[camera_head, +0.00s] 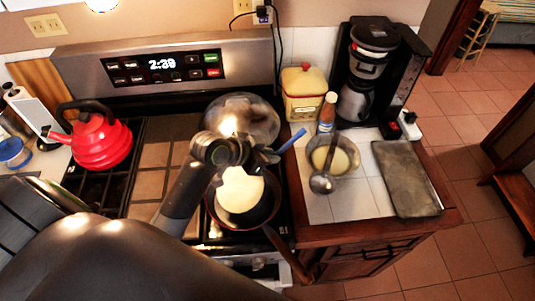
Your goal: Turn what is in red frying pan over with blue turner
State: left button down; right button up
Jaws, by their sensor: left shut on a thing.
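The frying pan (271,207) sits on the front right of the stove, with a dark inside and a handle running toward the lower right. A pale, round, flat piece of food, like a pancake (241,192), lies in it. My left gripper (262,157) is over the far side of the pan, shut on the blue turner (291,140). The turner's blue end sticks out to the upper right; the rest is hidden by the gripper. My left arm covers part of the pan's left side. My right gripper is not in view.
A glass lid or pan (243,114) is on the back burner behind my gripper. A red kettle (97,139) stands at the left. The right counter holds a bowl of batter (344,161) with a ladle (322,182), a bottle (327,112), a canister (303,94), a coffee maker (370,75) and a dark tray (406,178).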

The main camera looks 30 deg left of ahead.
pick_arm(q)
notch_tip(320, 180, up, 2)
jog(key=shift+w+r+p, duration=0.15)
jog(key=shift+p, duration=0.6)
jog(key=shift+w+d+r, duration=0.1)
jog(key=shift+r, duration=0.7)
jog(key=shift+r, duration=0.1)
